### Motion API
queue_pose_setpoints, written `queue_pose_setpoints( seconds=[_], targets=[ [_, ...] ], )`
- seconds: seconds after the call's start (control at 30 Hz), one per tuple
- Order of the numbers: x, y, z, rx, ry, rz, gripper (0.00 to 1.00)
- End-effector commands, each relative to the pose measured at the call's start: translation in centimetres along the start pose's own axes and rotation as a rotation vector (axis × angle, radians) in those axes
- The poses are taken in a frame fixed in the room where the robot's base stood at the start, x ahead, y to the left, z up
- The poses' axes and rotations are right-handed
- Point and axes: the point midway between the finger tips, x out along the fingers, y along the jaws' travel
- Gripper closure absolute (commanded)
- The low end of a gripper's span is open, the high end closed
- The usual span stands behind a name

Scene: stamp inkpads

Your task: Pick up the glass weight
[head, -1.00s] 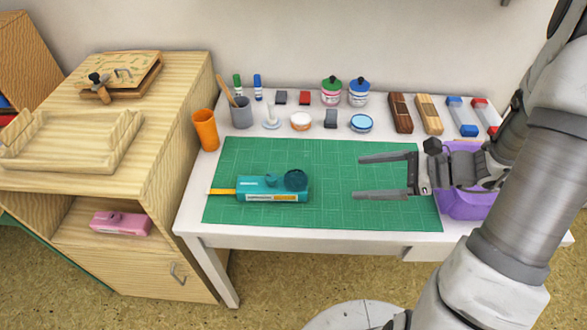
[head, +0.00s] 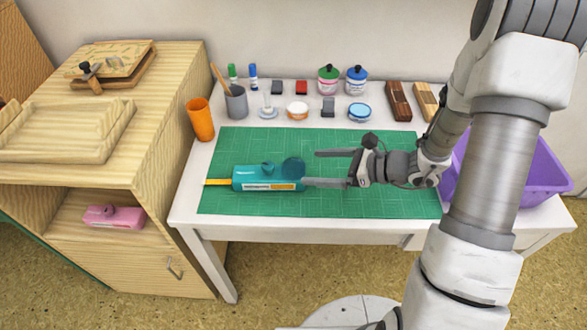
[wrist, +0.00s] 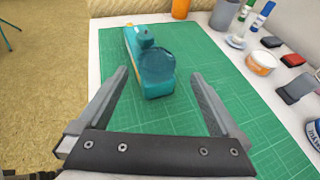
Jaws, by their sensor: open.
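The glass weight (head: 293,167) looks like a dark, see-through teal dome. It sits on the right end of a teal box (head: 250,183), which lies on the green cutting mat (head: 370,203). In the wrist view the glass weight (wrist: 157,64) is round and clear over the near end of the teal box (wrist: 158,90). A small teal knob (wrist: 146,40) stands just behind it. My gripper (head: 311,168) is open and empty, just right of the weight, its fingers pointing left. In the wrist view the fingertips (wrist: 160,73) lie either side of the box's near end.
A yellow strip (head: 217,182) sticks out left of the box. An orange cup (head: 201,120), grey pen cup (head: 236,105), ink pads and jars line the back. A purple bin (head: 535,175) stands at right, partly behind my arm. The mat's front is clear.

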Motion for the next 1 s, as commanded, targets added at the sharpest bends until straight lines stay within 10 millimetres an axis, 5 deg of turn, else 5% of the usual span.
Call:
queue_pose_setpoints(
  seconds=[0.4,0.67,1.0],
  targets=[
    [5.0,0.5,0.1,-0.001,-0.001,0.002,0.0],
    [5.3,0.5,0.2,-0.001,-0.001,0.0,0.0],
    [5.2,0.5,0.2,-0.001,-0.001,0.0,0.58]
  ],
)
